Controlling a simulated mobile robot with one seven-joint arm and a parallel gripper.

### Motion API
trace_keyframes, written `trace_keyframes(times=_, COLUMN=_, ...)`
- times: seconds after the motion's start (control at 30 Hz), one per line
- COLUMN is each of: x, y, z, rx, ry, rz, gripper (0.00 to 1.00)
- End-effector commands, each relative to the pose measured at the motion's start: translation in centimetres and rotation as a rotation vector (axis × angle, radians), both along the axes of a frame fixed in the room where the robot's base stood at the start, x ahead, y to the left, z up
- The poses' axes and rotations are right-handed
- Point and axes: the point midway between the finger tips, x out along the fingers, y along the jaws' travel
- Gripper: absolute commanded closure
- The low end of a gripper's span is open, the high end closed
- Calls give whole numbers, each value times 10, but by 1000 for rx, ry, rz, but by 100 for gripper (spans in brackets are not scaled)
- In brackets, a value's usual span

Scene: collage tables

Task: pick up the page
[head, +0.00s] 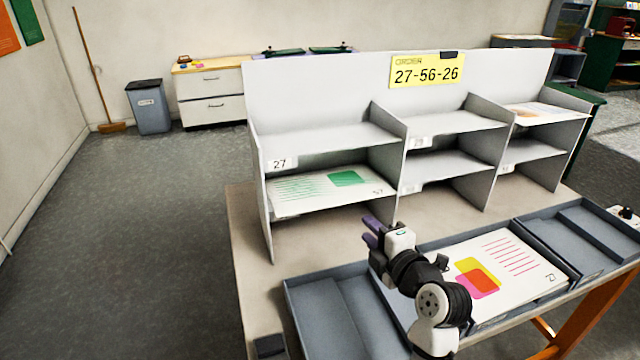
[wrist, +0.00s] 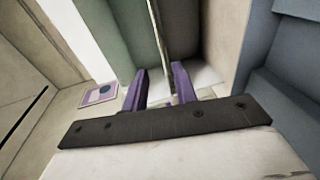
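Several pages are in view. One with yellow and pink shapes and red lines (head: 510,262) lies in the middle front tray, partly hidden by my arm. A page with a green block and green lines (head: 318,190) lies in the lower left shelf slot. Another page with orange print (head: 540,112) lies in the upper right slot. My gripper (head: 365,232) is in front of the shelf, left of the tray page and apart from it. Its purple fingers, also in the wrist view (wrist: 160,90), are spread with a gap and hold nothing visible.
The grey shelf unit (head: 320,85) carries a yellow order sign (head: 427,70) reading 27-56-26. The left tray (head: 335,310) and right tray (head: 585,235) look empty. A small purple-printed card (wrist: 98,95) shows in the wrist view.

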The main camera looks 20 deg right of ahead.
Motion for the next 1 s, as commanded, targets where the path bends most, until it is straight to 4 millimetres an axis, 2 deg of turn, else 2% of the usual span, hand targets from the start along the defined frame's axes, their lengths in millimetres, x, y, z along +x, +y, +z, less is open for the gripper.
trace_keyframes(times=0.1, x=25, y=4, z=1, rx=1, ry=2, rz=3, gripper=72)
trace_keyframes(times=0.3, x=59, y=8, z=-5, rx=1, ry=2, rz=1, gripper=72)
trace_keyframes(times=0.57, x=77, y=9, z=-7, rx=0, ry=0, rz=0, gripper=72)
trace_keyframes(times=0.83, x=112, y=12, z=-10, rx=0, ry=1, rz=1, gripper=72)
trace_keyframes(times=1.0, x=122, y=12, z=-15, rx=0, ry=-1, rz=-1, gripper=72)
